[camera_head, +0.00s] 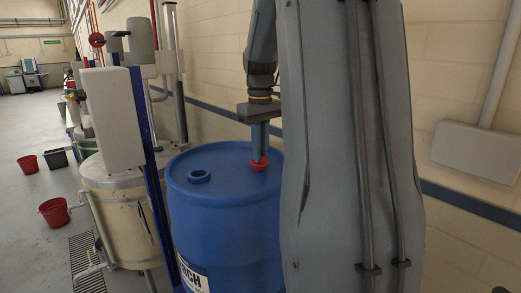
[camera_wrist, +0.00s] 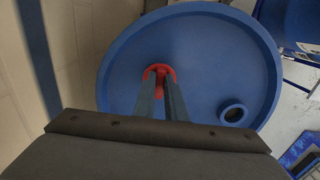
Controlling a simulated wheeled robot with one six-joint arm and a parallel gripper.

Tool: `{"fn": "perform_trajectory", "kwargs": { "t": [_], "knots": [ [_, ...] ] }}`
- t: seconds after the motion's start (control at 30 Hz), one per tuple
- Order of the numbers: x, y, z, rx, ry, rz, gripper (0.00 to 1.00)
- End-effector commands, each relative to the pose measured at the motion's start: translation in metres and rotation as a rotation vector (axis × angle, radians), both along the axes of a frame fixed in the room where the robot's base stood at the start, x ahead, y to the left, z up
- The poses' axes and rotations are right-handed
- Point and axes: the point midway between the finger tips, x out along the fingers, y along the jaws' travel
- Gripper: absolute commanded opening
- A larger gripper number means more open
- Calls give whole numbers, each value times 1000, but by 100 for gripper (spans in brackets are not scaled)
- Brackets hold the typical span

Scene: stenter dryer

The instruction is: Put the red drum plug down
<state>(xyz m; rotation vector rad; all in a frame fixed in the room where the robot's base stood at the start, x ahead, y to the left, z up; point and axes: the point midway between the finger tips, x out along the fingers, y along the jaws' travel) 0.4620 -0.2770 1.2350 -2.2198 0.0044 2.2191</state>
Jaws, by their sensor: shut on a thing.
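The red drum plug (camera_head: 259,163) is at the lid of the blue drum (camera_head: 222,215), toward the wall side. In the wrist view the plug (camera_wrist: 160,72) shows between my fingertips, at or just above the lid (camera_wrist: 215,65). My gripper (camera_head: 260,157) points straight down and is shut on the plug. Its fingers (camera_wrist: 160,85) cover part of the plug. I cannot tell whether the plug is seated in a hole, resting on the lid or slightly above it. An open bung hole with a raised blue ring (camera_head: 200,176) is on the other side of the lid.
A cream tank (camera_head: 118,215) with a white box (camera_head: 112,118) and blue upright stands left of the drum. Red buckets (camera_head: 54,211) and a dark crate (camera_head: 54,158) are on the floor at left. The block wall (camera_head: 222,60) is close behind the drum.

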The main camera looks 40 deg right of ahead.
Motion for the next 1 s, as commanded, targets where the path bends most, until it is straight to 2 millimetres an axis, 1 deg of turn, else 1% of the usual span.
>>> {"fn": "perform_trajectory", "kwargs": {
  "t": [0.2,0.23,0.3,0.33,0.6,0.73,0.87,1.0],
  "knots": [
    [0,0,-3,0,1,0,0],
    [0,0,-3,0,1,0,14],
    [0,0,-3,0,0,0,26],
    [0,0,-3,0,0,0,30],
    [0,0,-2,0,0,0,30],
    [1,0,5,-1,-2,0,30],
    [2,-1,22,-3,-4,0,30],
    [2,0,50,-3,-4,0,30]
  ]
}}
